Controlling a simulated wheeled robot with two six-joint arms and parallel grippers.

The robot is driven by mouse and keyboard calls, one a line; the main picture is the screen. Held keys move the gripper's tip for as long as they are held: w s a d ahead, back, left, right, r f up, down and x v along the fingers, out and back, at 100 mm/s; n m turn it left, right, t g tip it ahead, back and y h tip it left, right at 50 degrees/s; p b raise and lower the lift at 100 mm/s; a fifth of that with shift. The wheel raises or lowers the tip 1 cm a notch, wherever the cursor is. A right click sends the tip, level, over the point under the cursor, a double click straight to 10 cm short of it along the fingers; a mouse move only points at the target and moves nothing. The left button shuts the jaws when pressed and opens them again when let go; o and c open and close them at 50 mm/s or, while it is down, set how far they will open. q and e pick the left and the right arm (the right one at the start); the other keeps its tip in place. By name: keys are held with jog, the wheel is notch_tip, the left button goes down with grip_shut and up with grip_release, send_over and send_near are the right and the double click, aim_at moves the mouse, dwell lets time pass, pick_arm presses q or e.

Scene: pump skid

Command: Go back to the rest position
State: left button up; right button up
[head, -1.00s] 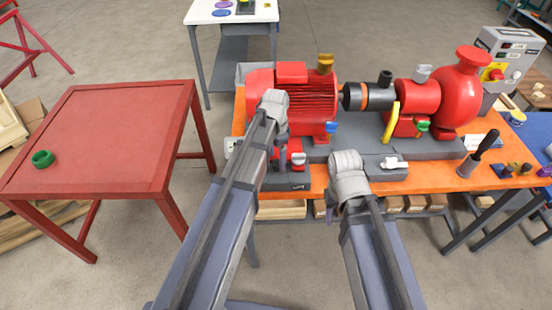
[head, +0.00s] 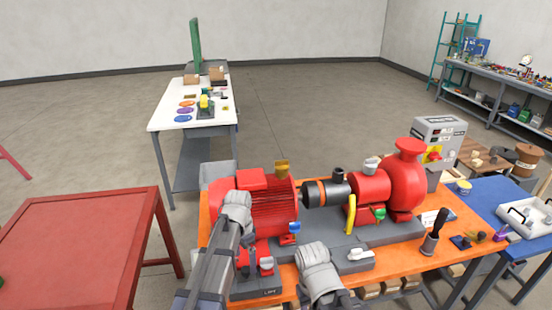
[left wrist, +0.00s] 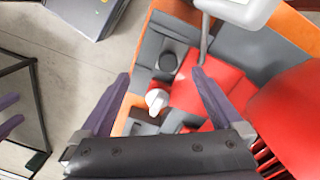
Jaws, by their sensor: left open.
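My left gripper (left wrist: 160,88) shows in the left wrist view with its two purple fingers spread wide and nothing between the tips. In the head view my left wrist (head: 237,210) is in front of the red motor (head: 268,205), and its fingers are hidden. My right wrist (head: 318,268) is lower, in front of the grey skid base (head: 325,252); its fingers cannot be made out. Below the left fingers, the left wrist view shows a white knob (left wrist: 157,99) on a red and grey fitting.
The pump skid with its red pump (head: 405,180) stands on an orange bench (head: 405,252). A red table (head: 95,235) is at left, a white table (head: 170,118) behind, and a blue table (head: 490,195) at right. Open floor (head: 300,105) lies beyond.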

pick_arm(q)
jog(key=s+d+n, duration=0.2)
jog(key=s+d, duration=0.2)
jog(key=s, duration=0.4)
jog(key=s+d+n+y, duration=0.1)
jog(key=s+d+n, duration=0.2)
jog(key=s+d, duration=0.2)
jog(key=s, duration=0.3)
jog(key=shift+s+d+f+b, duration=0.2)
jog(key=shift+d+f+b, duration=0.05)
jog(key=shift+f+b, duration=0.1)
